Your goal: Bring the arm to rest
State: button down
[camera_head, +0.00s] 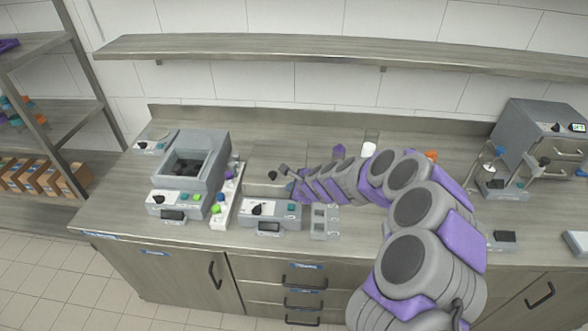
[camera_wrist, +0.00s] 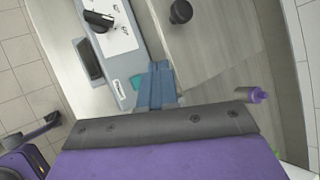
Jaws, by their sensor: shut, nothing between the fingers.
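My arm reaches in from the lower right of the head view and bends left over the counter (camera_head: 345,262). My gripper (camera_head: 287,172) is at the arm's left end, above the counter behind a grey box with a black knob (camera_head: 268,213). Its narrow blue-grey fingers (camera_wrist: 157,70) show in the wrist view, shut and empty. In that view the knobbed box (camera_wrist: 105,40) lies beyond the fingers, upper left. The arm hides part of the counter behind it.
A grey machine with a square opening (camera_head: 190,160) stands left on the counter. Another grey machine (camera_head: 535,135) is at right. A wall shelf (camera_head: 330,48) runs above.

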jog(key=s+a+r+n+g+y, duration=0.15)
jog(key=s+r+n+g, duration=0.25)
jog(key=s+r+n, duration=1)
jog(key=s+d+n+g+h, duration=0.1)
jog(key=s+d+h, duration=0.1)
jog(key=s+d, duration=0.4)
jog(key=s+d+r+n+g+h, duration=0.1)
jog(key=s+d, duration=0.6)
jog(key=s, duration=1)
jog(key=s+d+n+g+h, duration=0.2)
jog(key=s+d, duration=0.5)
jog(key=s, duration=0.5)
jog(key=shift+r+n+g+h, duration=0.25)
jog(key=shift+n+g+h, duration=0.2)
jog(key=shift+h, duration=0.8)
